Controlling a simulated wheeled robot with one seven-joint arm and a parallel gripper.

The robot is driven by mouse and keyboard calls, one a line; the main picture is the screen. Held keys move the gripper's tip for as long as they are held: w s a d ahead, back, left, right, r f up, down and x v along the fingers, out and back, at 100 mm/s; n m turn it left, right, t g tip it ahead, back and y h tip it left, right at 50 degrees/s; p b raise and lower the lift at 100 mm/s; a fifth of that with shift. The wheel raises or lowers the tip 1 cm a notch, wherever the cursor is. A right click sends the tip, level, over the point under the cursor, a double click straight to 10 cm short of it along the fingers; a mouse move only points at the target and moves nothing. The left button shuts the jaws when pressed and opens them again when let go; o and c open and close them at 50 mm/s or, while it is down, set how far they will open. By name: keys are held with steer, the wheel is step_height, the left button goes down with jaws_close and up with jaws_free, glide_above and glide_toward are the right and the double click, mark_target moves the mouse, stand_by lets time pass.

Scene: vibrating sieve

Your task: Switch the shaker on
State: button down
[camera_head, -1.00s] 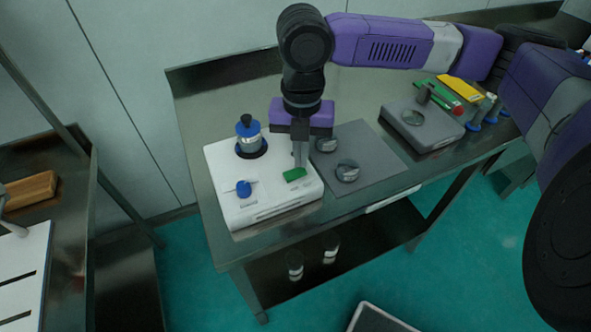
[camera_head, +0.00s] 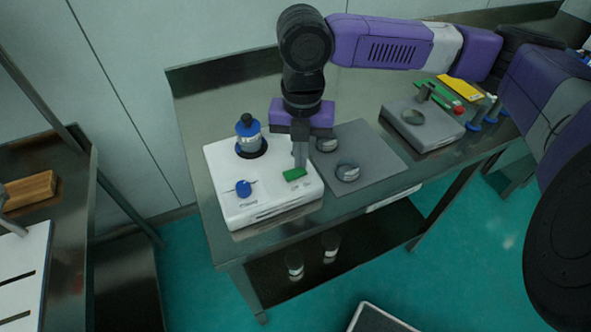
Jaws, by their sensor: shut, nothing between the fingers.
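The shaker (camera_head: 235,208) is a white box on the left part of the steel table. It has a blue knob (camera_head: 243,188) at its front left and a green switch (camera_head: 294,174) at its front right. A jar with a blue lid (camera_head: 248,128) stands in a dark round seat at its back. My gripper (camera_head: 300,166) points straight down, shut and empty, with its tips right at the back edge of the green switch. I cannot tell whether they press on it.
A grey mat (camera_head: 370,160) with two round metal-and-glass dishes (camera_head: 347,172) lies right of the shaker. A grey scale-like device (camera_head: 425,130), a yellow box (camera_head: 459,88) and blue-based small items (camera_head: 475,122) stand farther right. Beakers (camera_head: 294,266) stand on the lower shelf.

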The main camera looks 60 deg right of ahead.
steer(key=shift+f+b, duration=0.5)
steer(key=shift+f, duration=0.35)
stand_by(0.3)
steer(key=shift+r, duration=0.15)
steer(key=shift+r+p, duration=3.1)
steer(key=shift+r, duration=0.35)
